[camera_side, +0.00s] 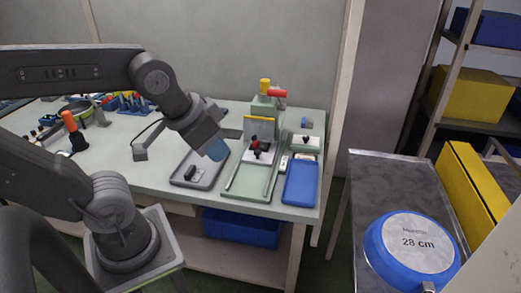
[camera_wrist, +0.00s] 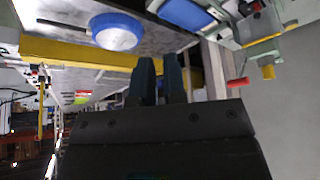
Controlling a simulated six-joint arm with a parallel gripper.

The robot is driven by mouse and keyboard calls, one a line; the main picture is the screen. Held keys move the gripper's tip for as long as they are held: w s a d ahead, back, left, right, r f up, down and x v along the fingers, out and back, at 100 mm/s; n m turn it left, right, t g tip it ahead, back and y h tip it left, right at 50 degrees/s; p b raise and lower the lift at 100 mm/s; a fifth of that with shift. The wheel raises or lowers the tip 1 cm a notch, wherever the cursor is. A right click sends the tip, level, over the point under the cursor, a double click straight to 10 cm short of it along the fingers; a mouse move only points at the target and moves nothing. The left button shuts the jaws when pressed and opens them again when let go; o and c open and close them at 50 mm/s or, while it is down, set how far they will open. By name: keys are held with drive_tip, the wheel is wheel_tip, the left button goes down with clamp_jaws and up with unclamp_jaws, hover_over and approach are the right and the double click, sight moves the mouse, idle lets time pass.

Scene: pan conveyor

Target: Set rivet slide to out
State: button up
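The fixture also shows upside down at the upper right of the wrist view (camera_wrist: 259,27). Which part is the rivet slide, and its position, I cannot tell. My gripper (camera_side: 218,150) hangs left of the fixture, above the grey tray. In the wrist view its two fingers (camera_wrist: 159,62) stand apart with a narrow empty gap.
A grey tray (camera_side: 218,176) with a black part lies left of the fixture, a blue tray (camera_side: 300,186) right of it. Several tools crowd the bench's left. A blue-rimmed 28 cm disc (camera_side: 412,248) lies on a metal table at right, beside a yellow barrier (camera_side: 470,190).

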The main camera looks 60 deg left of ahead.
drive_tip(key=o, duration=0.7)
drive_tip(key=w+a+n+y, duration=0.1)
drive_tip(key=w+a+n, duration=0.1)
drive_tip(key=w, duration=0.2)
drive_tip(key=w+a+f+n+g, duration=0.1)
drive_tip(key=w+a+n, duration=0.1)
drive_tip(key=w+a, duration=0.1)
drive_tip(key=w+a+f+n+g+y, duration=0.1)
drive_tip(key=w+a+n, duration=0.1)
drive_tip(key=w, duration=0.3)
drive_tip(key=shift+a+n+y, duration=0.3)
drive_tip(key=shift+a+n, duration=0.05)
drive_tip(key=shift+n, duration=0.15)
drive_tip(key=shift+o, duration=0.2)
drive_tip(key=n+g+y, duration=0.2)
drive_tip(key=n, duration=0.4)
approach(258, 152)
drive_tip(key=shift+h, duration=0.3)
drive_tip(key=x, duration=0.9)
drive_tip(key=shift+a+r, duration=0.15)
drive_tip(key=shift+a, duration=0.2)
clamp_jaws()
